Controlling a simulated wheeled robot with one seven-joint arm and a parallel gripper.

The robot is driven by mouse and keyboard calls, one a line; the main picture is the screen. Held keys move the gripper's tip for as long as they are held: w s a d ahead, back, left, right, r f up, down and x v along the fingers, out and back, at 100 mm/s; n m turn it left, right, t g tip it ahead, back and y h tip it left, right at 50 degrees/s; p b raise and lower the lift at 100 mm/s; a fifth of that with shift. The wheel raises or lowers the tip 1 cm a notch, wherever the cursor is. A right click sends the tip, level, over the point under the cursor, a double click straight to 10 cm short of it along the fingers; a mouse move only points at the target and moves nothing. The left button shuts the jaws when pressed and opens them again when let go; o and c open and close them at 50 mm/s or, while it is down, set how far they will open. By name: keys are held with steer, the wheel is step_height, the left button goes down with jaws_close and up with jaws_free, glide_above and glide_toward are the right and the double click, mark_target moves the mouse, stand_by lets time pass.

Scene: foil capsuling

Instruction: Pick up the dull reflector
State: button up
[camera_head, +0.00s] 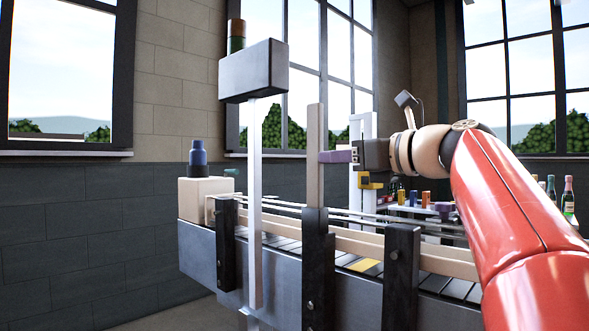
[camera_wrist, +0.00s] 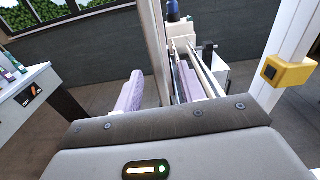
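I cannot make out the dull reflector for certain in either view. My gripper (camera_head: 326,157), with pale purple fingers, is level beside an upright tan post (camera_head: 315,130) that rises from a dark bracket on the conveyor's near side. In the wrist view the two fingers stand apart (camera_wrist: 160,88), and the post (camera_wrist: 154,45) shows between them. I see nothing held. Whether the fingers touch the post, I cannot tell.
The conveyor (camera_head: 275,285) runs below, with rails and dark brackets (camera_head: 401,270). A white post with a yellow device (camera_head: 371,181) stands behind. Bottles (camera_head: 568,196) stand at the right.

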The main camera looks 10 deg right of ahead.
mark_target(309, 154)
steer(key=shift+m+y, duration=0.3)
steer(key=x, duration=0.8)
steer(key=shift+a+r, duration=0.1)
steer(key=shift+r, duration=0.2)
steer(key=shift+s, duration=0.1)
jaws_close()
